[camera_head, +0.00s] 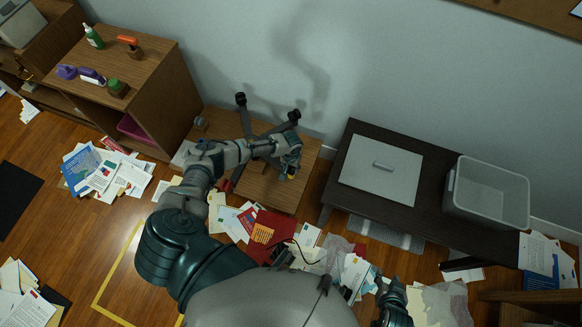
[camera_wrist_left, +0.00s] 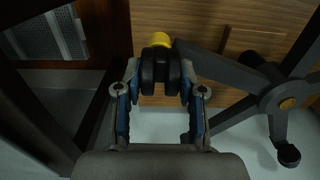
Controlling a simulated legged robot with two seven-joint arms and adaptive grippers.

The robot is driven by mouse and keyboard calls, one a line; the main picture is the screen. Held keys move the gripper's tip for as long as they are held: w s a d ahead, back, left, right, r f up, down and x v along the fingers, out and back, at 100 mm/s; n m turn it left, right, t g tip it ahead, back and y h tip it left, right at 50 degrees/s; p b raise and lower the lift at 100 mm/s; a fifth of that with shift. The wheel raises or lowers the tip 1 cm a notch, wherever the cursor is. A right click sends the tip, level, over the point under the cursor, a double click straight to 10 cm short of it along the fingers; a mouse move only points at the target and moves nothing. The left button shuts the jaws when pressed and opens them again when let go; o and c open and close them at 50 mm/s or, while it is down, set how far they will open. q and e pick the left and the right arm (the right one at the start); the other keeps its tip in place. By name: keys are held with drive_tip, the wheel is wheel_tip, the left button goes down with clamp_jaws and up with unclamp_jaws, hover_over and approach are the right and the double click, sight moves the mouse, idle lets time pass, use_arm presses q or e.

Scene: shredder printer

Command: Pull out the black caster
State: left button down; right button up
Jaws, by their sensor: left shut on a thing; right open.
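The grey star-shaped base (camera_head: 258,128) rests on a small wooden table (camera_head: 270,190); its hub also shows in the left wrist view (camera_wrist_left: 284,102). My left gripper (camera_head: 287,160) is at the near right end of the base. In the left wrist view, my left gripper (camera_wrist_left: 160,88) is shut on a black caster (camera_wrist_left: 160,67), its blue-lined fingers on both sides. A yellow collar (camera_wrist_left: 156,40) shows beside the caster, next to a leg end. Other black casters (camera_head: 240,98) stick up at the back. My right gripper (camera_head: 393,297) is open and low in the head view.
A wooden cabinet (camera_head: 155,85) stands at the left. A dark table (camera_head: 437,182) with a grey panel (camera_head: 381,167) and a clear bin (camera_head: 488,192) stands at the right. Papers and folders litter the floor. A wall is behind.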

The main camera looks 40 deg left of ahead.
use_arm(q)
drive_tip(key=shift+r+p, duration=0.3)
drive_tip(key=shift+r, duration=0.3)
drive_tip(key=shift+p, duration=0.35)
drive_tip(key=c, duration=1.5)
unclamp_jaws()
clamp_jaws()
